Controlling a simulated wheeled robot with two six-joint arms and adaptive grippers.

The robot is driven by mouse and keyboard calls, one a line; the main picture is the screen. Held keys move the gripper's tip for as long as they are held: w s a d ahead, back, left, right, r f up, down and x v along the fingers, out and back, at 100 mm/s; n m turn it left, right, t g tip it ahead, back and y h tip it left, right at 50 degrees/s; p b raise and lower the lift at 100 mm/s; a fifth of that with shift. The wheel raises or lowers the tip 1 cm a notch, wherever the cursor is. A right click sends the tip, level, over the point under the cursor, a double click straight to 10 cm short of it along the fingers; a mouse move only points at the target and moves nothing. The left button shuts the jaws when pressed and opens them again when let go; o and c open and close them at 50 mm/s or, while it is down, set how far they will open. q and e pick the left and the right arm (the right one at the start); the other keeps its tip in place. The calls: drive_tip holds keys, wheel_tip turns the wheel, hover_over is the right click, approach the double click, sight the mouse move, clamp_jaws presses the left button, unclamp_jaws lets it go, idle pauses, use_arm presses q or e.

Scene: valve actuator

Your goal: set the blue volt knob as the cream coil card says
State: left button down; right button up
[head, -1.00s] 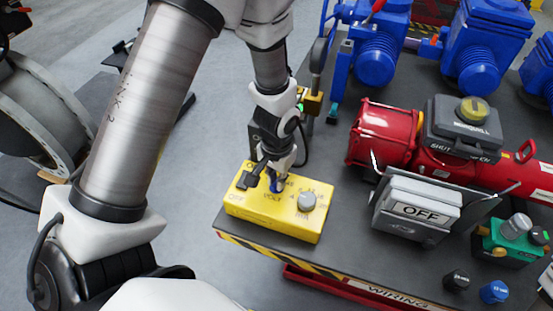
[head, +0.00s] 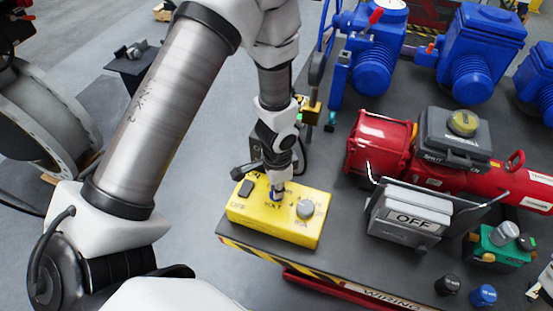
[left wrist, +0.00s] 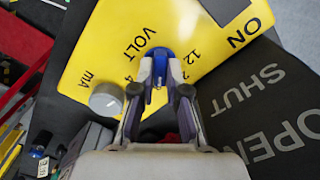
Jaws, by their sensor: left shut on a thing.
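The yellow box (head: 245,212) sits on the dark bench near its left front corner. It carries the blue volt knob (left wrist: 160,60), beside the VOLT lettering and printed numbers, of which 12 is readable. My left gripper (left wrist: 162,80) reaches down from above, and its fingers are shut on the blue knob. In the head view the left gripper (head: 278,188) hides most of the knob. A grey mA knob (head: 305,208) stands to the right on the same box and shows in the left wrist view (left wrist: 106,98). I cannot make out a cream coil card. My right gripper is not in view.
A black switch (head: 246,188) is on the box's left end. To the right are a grey OFF box (head: 410,215), a red cylinder actuator (head: 380,145), a green box (head: 495,248) and loose black (head: 447,284) and blue (head: 484,295) knobs. Blue actuators (head: 480,50) stand behind.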

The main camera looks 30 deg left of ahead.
use_arm(q)
drive_tip(key=shift+f, duration=0.1)
drive_tip(key=c, duration=1.2)
unclamp_jaws()
drive_tip(key=shift+w+d, duration=0.1)
wheel_tip(320, 180, up, 12)
